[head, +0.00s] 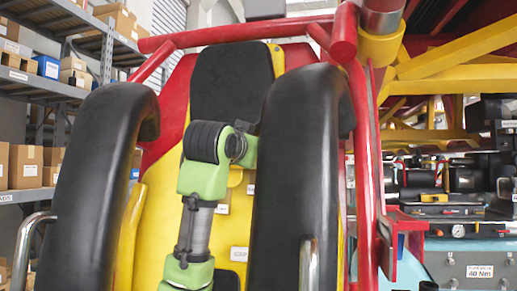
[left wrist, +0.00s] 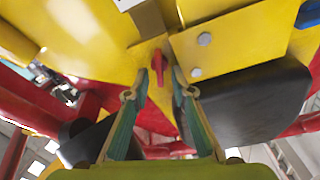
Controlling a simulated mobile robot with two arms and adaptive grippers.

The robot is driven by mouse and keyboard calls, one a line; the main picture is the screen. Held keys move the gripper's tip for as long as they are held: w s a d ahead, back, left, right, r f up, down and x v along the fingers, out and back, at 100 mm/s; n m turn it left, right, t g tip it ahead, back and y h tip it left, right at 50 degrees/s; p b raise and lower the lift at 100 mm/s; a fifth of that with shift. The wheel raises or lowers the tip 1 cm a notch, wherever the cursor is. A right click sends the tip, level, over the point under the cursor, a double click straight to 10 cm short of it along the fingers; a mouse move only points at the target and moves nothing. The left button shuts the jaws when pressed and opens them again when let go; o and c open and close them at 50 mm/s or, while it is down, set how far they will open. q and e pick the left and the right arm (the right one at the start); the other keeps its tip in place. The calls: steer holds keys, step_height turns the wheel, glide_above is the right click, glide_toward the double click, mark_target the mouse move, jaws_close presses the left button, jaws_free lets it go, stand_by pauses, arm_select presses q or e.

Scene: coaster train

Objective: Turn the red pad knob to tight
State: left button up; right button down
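The red knob (left wrist: 157,63) shows in the left wrist view as a narrow red tab on a yellow surface, beside a yellow plate with bolts. My left gripper (left wrist: 159,84) has its two teal fingers apart, with the knob just beyond and between the fingertips. I see no contact between fingers and knob. In the head view a green arm of mine (head: 203,180) rises in front of the red and yellow seat (head: 158,225) and bends toward the right black pad (head: 300,170). The gripper and the knob are hidden there. My right gripper is not in view.
The left black pad (head: 98,180) stands on the other side of the seat. Metal handles (head: 308,265) and a red frame post (head: 362,170) are close by. Shelves with boxes (head: 25,165) stand at the left, and a blue-green cabinet (head: 470,265) at the right.

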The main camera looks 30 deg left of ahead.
arm_select(q)
steer(key=shift+w+f, duration=0.1)
jaws_close()
steer(key=shift+m, duration=0.3)
steer(key=m+h, duration=0.1)
steer(key=m, duration=0.4)
steer(key=m+g+h, duration=0.1)
steer(key=m, duration=0.4)
steer(key=m+g+h, duration=0.1)
steer(key=m, duration=0.3)
steer(key=shift+d+f+m, duration=0.15)
steer(key=shift+f+m, duration=0.15)
steer(key=shift+m, duration=0.1)
steer(key=shift+c, duration=0.4)
jaws_free()
steer(key=shift+f, duration=0.1)
steer(key=shift+o, duration=0.4)
steer(key=shift+d, duration=0.1)
